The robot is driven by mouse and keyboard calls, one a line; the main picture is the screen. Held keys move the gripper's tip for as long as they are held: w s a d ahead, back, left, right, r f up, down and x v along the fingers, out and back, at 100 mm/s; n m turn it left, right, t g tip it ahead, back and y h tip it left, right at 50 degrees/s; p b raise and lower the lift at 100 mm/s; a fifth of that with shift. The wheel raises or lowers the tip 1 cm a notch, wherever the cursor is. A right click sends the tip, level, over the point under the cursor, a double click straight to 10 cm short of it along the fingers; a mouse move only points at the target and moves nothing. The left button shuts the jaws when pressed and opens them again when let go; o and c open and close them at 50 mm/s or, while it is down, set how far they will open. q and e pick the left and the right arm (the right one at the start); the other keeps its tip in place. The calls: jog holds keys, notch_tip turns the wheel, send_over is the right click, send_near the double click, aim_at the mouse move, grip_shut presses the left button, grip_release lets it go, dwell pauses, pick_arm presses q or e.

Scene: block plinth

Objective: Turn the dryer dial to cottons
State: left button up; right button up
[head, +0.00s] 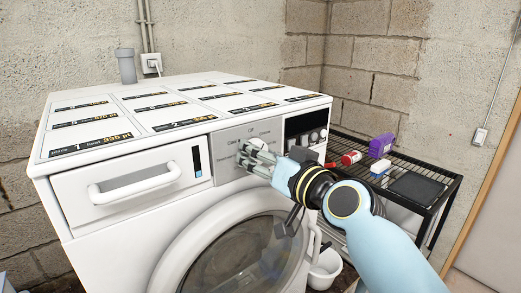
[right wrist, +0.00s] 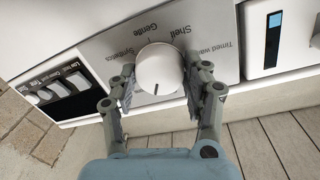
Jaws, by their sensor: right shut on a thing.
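The white round dial (right wrist: 158,70) sits on the grey control panel (right wrist: 115,50) of the white dryer (head: 120,215). My right gripper (right wrist: 159,90) is shut on the dial, one finger on each side. In the head view the right gripper (head: 256,157) covers much of the dial (head: 259,144). In the right wrist view the dial's dark mark points to the bottom of the picture, away from the labels Synthetics, Gentle, Shell and Timed warm. In the head view, small labels above the dial include Off; the others are hard to read. My left gripper is not in view.
A drawer with a white handle (head: 136,183) lies left of the panel, and a dark display with buttons (head: 306,126) lies right of it. The round door (head: 235,255) is below. A black wire rack (head: 440,178) with a purple box (head: 381,146) stands to the right.

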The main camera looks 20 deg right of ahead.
jog(key=shift+m+p, duration=0.4)
jog(key=shift+m, duration=0.8)
jog(key=o, duration=1.2)
jog(key=v, duration=1.2)
jog(key=shift+d+r, duration=0.1)
jog(key=shift+r, duration=0.05)
